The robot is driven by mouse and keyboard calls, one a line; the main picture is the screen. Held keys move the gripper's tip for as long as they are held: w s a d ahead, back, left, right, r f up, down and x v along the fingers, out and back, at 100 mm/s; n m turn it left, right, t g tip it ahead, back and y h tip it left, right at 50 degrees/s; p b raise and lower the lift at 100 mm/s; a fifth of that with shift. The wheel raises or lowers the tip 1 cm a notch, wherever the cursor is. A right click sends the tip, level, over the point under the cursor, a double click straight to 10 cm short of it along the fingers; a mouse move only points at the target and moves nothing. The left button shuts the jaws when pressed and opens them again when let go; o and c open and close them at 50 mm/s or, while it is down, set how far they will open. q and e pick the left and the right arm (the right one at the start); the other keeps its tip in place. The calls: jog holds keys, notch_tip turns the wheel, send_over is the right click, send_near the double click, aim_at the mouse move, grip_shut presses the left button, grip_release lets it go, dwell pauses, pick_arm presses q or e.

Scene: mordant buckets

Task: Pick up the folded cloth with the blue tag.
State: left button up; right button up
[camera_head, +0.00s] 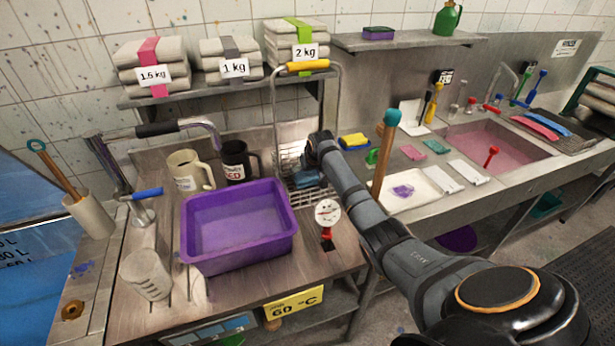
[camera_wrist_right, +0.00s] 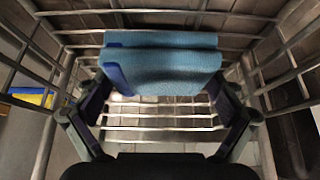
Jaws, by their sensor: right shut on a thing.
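A light-blue folded cloth (camera_wrist_right: 165,68) lies between the fingers of my right gripper (camera_wrist_right: 160,85), with a darker blue strip, seemingly its tag, along its left side. The fingers are shut on it from both sides. Bars of a wire basket (camera_wrist_right: 160,15) surround the cloth and the fingers. In the head view the cloth (camera_head: 307,179) shows small and blue in the wire basket (camera_head: 290,160), below my right gripper (camera_head: 308,165), which my forearm partly hides. I cannot tell whether the cloth touches the basket floor. My left gripper is not in view.
The basket's tall frame has a yellow handle (camera_head: 307,66). A purple tub (camera_head: 240,225) stands left of it, with two mugs behind. A wooden stick with a teal top (camera_head: 385,155) stands to the right. Tagged cloth stacks (camera_head: 155,67) lie on the shelf above.

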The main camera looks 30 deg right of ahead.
aim_at(307, 173)
jog(key=shift+r, duration=0.15)
jog(key=shift+c, duration=0.3)
jog(key=shift+w+r+b, duration=0.1)
jog(key=shift+r+b, duration=0.2)
jog(key=r, duration=0.3)
jog(key=shift+s+a+b, duration=0.2)
jog(key=shift+b, duration=0.2)
jog(key=s+a+r, duration=0.1)
jog(key=r, duration=0.2)
jog(key=s+a+r+b, duration=0.1)
jog(key=shift+s+a+r, duration=0.15)
jog(key=shift+s+a, duration=0.15)
jog(key=shift+s, duration=0.05)
jog(key=s+a+r, duration=0.1)
jog(key=s+a, duration=0.1)
jog(key=s+a+r+b, duration=0.1)
jog(key=s+a+r, duration=0.2)
jog(key=s+a, duration=0.1)
jog(key=shift+s+a+r+b, duration=0.1)
jog(key=shift+s+r+b, duration=0.1)
jog(key=shift+b, duration=0.1)
jog(key=shift+s+a+r, duration=0.2)
jog(key=shift+s, duration=0.15)
